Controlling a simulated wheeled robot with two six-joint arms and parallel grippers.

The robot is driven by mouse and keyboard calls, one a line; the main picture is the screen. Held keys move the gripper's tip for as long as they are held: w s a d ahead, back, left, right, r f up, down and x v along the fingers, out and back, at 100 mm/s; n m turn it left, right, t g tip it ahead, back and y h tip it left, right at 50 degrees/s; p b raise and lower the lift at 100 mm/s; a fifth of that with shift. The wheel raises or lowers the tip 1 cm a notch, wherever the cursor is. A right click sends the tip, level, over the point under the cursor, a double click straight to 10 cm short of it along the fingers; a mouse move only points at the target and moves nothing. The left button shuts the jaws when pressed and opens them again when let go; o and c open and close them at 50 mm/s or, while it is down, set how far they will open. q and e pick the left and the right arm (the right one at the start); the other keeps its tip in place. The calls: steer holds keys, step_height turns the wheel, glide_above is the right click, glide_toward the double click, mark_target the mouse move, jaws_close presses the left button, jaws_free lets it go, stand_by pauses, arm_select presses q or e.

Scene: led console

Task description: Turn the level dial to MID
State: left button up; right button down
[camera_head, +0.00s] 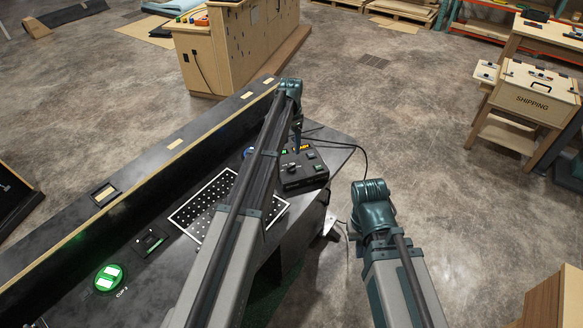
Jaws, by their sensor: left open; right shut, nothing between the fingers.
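The console (304,176) is a small dark box with knobs, buttons and lit green and orange displays, standing at the right end of the dark bench. The level dial and its marks are too small to tell apart for certain. My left gripper (298,147) points down at the console's back left part, over the controls. Its fingers look open, and I cannot tell whether they touch a knob. My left forearm hides part of the console's left side. My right gripper (372,205) is off the bench, to the right of the console, with its fingers mostly hidden under the wrist.
The dark bench (75,262) carries a white-framed perforated panel (205,196) and a green-lit round pad (109,277). A raised ledge runs along its far side. A black cable (350,146) loops off the right end. Open floor lies to the right.

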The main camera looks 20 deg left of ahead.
mark_target(291, 168)
arm_select(q)
step_height(291, 168, down, 11)
steer(key=b, duration=1)
steer(key=shift+r, duration=0.1)
jaws_close()
